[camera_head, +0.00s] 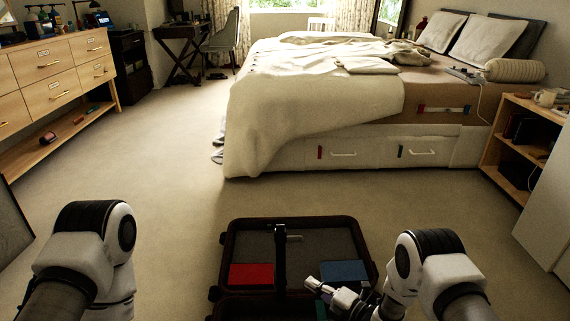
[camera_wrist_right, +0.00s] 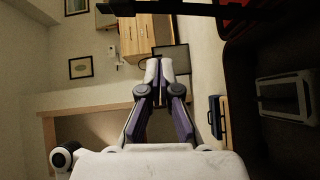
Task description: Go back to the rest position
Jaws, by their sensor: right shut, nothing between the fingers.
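My right gripper (camera_head: 318,286) is at the right part of the open suitcase (camera_head: 228,262) in the head view, over or near its right half. In the right wrist view the right gripper (camera_wrist_right: 158,70) has its fingertips together with nothing between them. The suitcase lies open on the floor, with a red item (camera_head: 251,274) at its left and a blue item (camera_head: 345,271) at its right. My left arm comes in at the lower left, but its gripper is out of the picture. The lower part of the suitcase is cut off by the picture edge.
A bed (camera_head: 310,110) with drawers stands beyond the suitcase. A wooden dresser (camera_head: 60,75) is at the left and a shelf unit (camera_head: 520,140) at the right. A dark panel (camera_head: 12,225) leans at the left edge.

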